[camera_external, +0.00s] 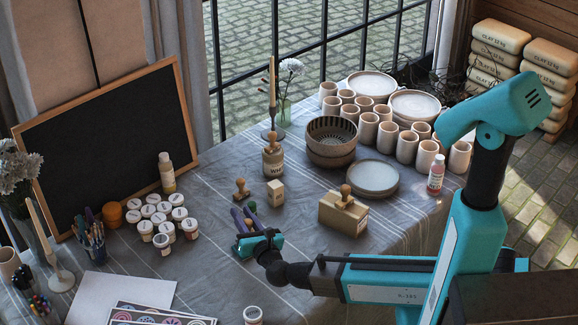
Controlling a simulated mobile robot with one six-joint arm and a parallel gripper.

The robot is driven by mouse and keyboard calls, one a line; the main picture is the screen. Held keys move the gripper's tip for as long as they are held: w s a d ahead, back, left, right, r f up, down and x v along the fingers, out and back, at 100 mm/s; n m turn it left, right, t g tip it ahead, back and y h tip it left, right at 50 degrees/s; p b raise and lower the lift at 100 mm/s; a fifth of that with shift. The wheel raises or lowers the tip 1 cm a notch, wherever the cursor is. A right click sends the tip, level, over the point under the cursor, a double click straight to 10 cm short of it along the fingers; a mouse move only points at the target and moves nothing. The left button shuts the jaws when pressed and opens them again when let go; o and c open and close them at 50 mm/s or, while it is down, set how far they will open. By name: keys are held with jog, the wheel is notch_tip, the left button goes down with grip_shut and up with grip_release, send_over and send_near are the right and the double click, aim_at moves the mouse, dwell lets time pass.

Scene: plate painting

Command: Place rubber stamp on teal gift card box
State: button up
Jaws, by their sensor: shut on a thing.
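Several wooden-handled rubber stamps stand in the external view. One rubber stamp (241,189) is upright on the cloth left of a small pale block. Another stamp (345,197) stands upright on a tan box. A third (273,143) sits on top of a labelled jar. I cannot clearly make out a teal gift card box. My gripper (243,238) is low over the cloth, in front of the first stamp and apart from it. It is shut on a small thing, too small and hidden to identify. Purple and green slim objects (238,220) show at its fingers.
The tan box (345,214) and small pale block (275,193) stand near my gripper. Lidded paint pots (163,217) cluster left. Cups and plates (373,178) fill the back right. A chalkboard (105,140) leans at left. The cloth around my gripper has some free room.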

jog(key=shift+f, duration=1.55)
jog(key=shift+f, duration=0.15)
jog(key=o, duration=1.1)
jog(key=shift+c, duration=0.2)
jog(key=shift+r, duration=0.2)
jog(key=shift+s, duration=0.1)
jog(key=v, duration=0.9)
jog(key=shift+d+r, duration=0.1)
jog(key=p+v, duration=0.1)
jog(key=p, duration=0.1)
jog(key=shift+s+p, duration=0.35)
jog(key=shift+p, duration=0.05)
jog(key=shift+s+d+p, duration=0.3)
jog(key=shift+s+p, duration=0.1)
jog(key=shift+p, duration=0.2)
